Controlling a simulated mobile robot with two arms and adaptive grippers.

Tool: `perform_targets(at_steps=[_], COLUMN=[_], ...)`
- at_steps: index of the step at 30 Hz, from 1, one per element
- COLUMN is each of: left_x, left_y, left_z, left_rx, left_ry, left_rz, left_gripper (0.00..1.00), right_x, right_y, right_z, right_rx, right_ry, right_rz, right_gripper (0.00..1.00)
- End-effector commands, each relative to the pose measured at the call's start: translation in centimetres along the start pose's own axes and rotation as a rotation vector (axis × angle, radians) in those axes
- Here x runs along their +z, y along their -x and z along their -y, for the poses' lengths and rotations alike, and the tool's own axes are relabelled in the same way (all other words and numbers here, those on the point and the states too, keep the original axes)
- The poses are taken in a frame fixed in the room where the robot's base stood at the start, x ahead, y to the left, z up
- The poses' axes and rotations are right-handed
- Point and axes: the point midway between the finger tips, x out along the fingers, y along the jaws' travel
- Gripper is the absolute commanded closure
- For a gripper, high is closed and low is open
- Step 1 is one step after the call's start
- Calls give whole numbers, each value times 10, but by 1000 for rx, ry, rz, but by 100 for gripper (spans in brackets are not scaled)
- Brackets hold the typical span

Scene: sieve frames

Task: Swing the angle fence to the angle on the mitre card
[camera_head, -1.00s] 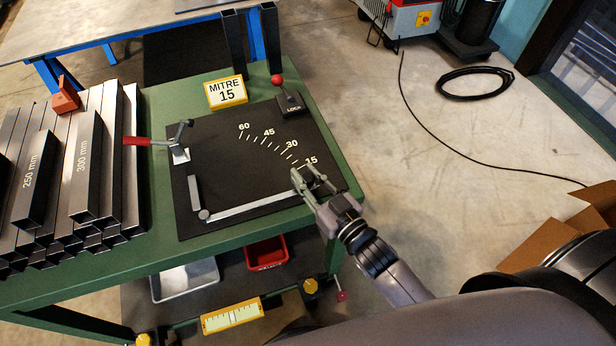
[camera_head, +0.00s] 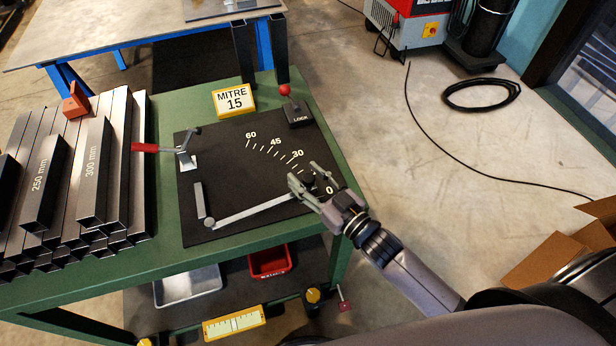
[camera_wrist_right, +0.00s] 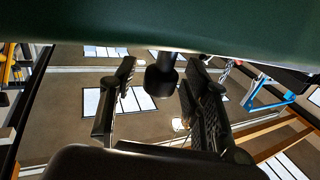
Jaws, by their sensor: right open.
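The mitre card (camera_head: 234,101) is yellow-edged, reads "MITRE 15" and stands behind the dark board. The angle fence (camera_head: 258,208) is a pale bar running from its pivot (camera_head: 209,223) toward the low end of the scale (camera_head: 275,151). My right gripper (camera_head: 305,175) is open over the bar's outer end. It hides the 15 mark; 60, 45, 30 and 0 show. In the right wrist view, a black knob (camera_wrist_right: 161,80) sits between the spread fingers, and I cannot tell whether they touch it. My left gripper is out of view.
The lock lever (camera_head: 293,106) with a red ball stands at the board's back right. A red-handled clamp (camera_head: 186,150) is at its left. Steel tubes (camera_head: 130,170) are stacked at the table's left. The board's middle (camera_head: 230,175) is clear.

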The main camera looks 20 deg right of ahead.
Motion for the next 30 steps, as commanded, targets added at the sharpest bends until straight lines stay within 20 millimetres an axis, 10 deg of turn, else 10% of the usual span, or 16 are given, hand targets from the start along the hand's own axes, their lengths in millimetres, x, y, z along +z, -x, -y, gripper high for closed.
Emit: perform_targets(at_steps=[11,30], left_x=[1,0], left_y=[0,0], left_z=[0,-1], left_rx=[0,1], left_ry=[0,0], left_rz=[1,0], left_gripper=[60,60], right_x=[1,0], right_y=[9,116], right_z=[0,0], right_rx=[1,0], right_ry=[-1,0], right_rz=[2,1], right_gripper=[56,56])
